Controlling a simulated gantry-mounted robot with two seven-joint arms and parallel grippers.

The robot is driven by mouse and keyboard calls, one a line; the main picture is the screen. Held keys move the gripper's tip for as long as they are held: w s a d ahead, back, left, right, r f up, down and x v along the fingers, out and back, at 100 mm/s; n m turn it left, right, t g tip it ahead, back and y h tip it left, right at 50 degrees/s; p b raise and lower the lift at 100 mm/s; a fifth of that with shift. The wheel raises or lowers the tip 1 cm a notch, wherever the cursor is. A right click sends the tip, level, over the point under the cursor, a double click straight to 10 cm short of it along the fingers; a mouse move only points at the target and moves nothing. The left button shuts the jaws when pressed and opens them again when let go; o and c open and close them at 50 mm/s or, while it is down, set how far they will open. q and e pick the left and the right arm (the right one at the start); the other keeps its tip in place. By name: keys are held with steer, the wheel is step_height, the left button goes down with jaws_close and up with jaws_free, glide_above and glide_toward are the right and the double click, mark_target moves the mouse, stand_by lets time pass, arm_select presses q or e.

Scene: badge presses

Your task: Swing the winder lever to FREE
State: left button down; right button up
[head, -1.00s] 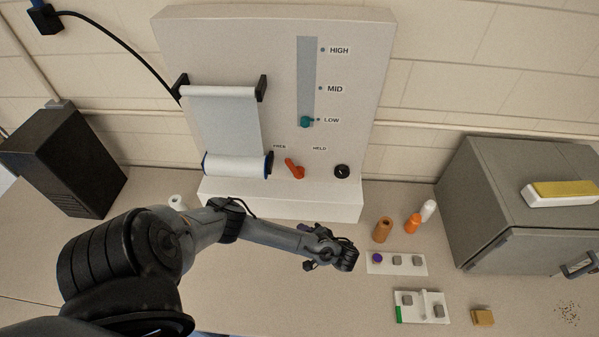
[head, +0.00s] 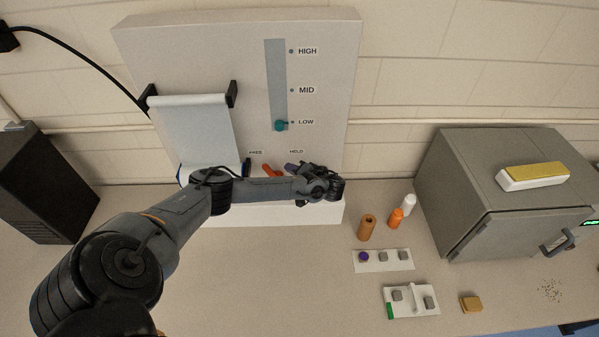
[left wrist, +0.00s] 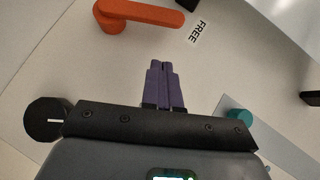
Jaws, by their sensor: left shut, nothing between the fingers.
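The orange winder lever (head: 271,170) is on the front of the pale machine panel, partly hidden by my left arm in the head view. In the left wrist view the lever (left wrist: 145,14) has its arm end beside the FREE label (left wrist: 199,32). The HELD label (head: 296,151) is to the right in the head view. My left gripper (head: 291,167) is close to the panel below HELD, right of the lever. Its purple fingers (left wrist: 161,66) are together and empty, with a visible gap to the lever in the wrist view. My right gripper is not in view.
A teal slider knob (head: 280,126) sits at LOW. A black dial (left wrist: 46,118) is on the panel. A paper roll frame (head: 190,130) is left of the lever. Bottles (head: 396,217), small trays (head: 372,261) and a grey cabinet (head: 500,190) stand on the right.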

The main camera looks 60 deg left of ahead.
mark_target(273, 172)
arm_select(q)
steer(key=s+a+f+p, duration=0.2)
steer(key=s+a, duration=0.2)
steer(key=shift+f, duration=0.25)
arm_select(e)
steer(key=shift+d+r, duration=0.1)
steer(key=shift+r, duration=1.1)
